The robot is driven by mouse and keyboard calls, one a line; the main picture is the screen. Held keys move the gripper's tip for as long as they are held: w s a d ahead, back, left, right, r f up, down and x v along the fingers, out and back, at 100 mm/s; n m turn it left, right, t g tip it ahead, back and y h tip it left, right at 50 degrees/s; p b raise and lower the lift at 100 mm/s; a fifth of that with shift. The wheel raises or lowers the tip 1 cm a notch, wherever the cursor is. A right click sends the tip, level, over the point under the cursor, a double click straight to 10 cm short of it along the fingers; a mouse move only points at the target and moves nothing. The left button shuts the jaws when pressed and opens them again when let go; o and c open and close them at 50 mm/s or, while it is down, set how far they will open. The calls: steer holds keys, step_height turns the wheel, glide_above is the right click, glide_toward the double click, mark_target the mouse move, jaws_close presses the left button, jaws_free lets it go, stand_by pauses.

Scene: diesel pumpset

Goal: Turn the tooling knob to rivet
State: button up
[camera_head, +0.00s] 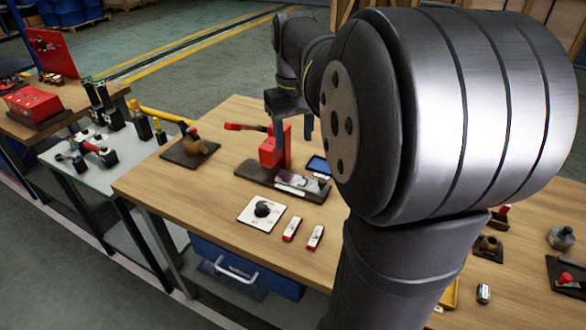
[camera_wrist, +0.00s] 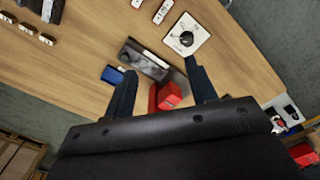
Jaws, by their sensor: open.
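The tooling knob (camera_head: 263,209) is a black round knob on a white square plate (camera_head: 249,220) near the front edge of the wooden bench. In the wrist view the knob (camera_wrist: 186,38) sits on its plate at the upper right. My gripper (camera_wrist: 160,80) is open and empty, its two dark fingers apart. In the head view my gripper (camera_head: 291,128) is above and behind the knob, close to a red press-like tool (camera_head: 274,150), which in the wrist view shows below and between the fingers. The labels on the plate are too small to read.
Two red and white blocks (camera_head: 291,229) (camera_head: 315,237) lie right of the plate. The red tool stands on a dark base (camera_head: 262,183); a blue-screened device (camera_head: 318,165) lies beside it. A dark board (camera_head: 190,153) with a brown part is to the left. Bench top in front of the plate is clear.

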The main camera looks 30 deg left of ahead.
mark_target(261, 204)
steer(key=a+f+m, duration=0.8)
steer(key=a+m, duration=0.1)
steer(key=a, duration=0.1)
steer(key=shift+m, duration=0.3)
steer(key=f, duration=1.7)
steer(key=shift+s, duration=0.25)
steer(key=c, duration=1)
